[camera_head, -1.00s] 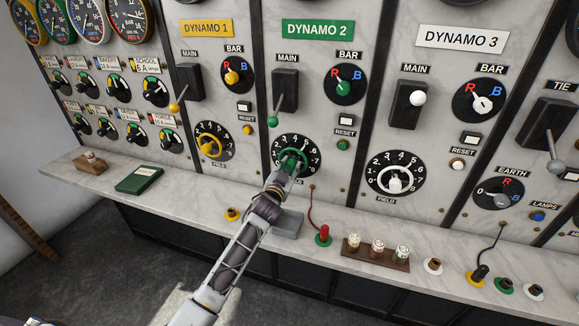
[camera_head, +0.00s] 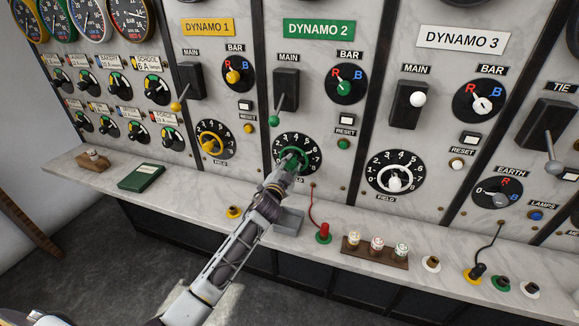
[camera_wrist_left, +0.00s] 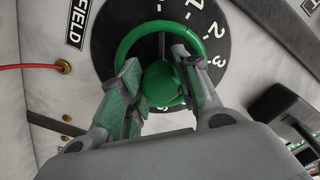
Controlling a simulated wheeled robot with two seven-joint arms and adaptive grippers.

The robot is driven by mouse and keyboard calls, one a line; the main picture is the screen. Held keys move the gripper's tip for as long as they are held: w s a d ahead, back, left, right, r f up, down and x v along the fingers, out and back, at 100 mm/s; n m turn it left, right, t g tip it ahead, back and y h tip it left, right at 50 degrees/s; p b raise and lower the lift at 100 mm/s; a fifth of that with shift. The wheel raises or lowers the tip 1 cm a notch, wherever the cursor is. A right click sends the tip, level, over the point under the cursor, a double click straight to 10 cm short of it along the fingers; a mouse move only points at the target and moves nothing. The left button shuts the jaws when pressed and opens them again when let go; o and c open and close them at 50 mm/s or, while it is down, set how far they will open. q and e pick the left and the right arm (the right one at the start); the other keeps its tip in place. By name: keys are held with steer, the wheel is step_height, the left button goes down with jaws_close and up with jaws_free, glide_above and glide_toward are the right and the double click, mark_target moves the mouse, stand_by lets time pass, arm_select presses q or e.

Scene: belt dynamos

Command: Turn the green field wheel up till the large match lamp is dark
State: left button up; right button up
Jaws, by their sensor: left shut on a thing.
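The green field wheel (camera_head: 304,157) sits on its black numbered dial (camera_head: 296,142) under the DYNAMO 2 plate (camera_head: 318,29). My left gripper (camera_head: 290,164) is at the wheel. In the left wrist view, the fingers of my left gripper (camera_wrist_left: 166,92) are shut on the green hub (camera_wrist_left: 163,84), inside the green rim (camera_wrist_left: 125,44). The gripper hides part of the dial's lower scale in the head view. No large match lamp can be made out for certain. My right gripper is not in view.
Main switch levers stand out above the bench, the DYNAMO 2 lever (camera_head: 274,120) just above the dial. A red plug with a cord (camera_head: 323,233), a rack of small lamps (camera_head: 374,252) and several sockets are on the marble ledge (camera_head: 225,190).

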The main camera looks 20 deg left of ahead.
arm_select(q)
steer(key=o, duration=1)
steer(key=shift+s, duration=0.15)
steer(key=s, duration=1.1)
steer(key=shift+s+a, duration=0.15)
steer(key=shift+s, duration=0.2)
stand_by(1.5)
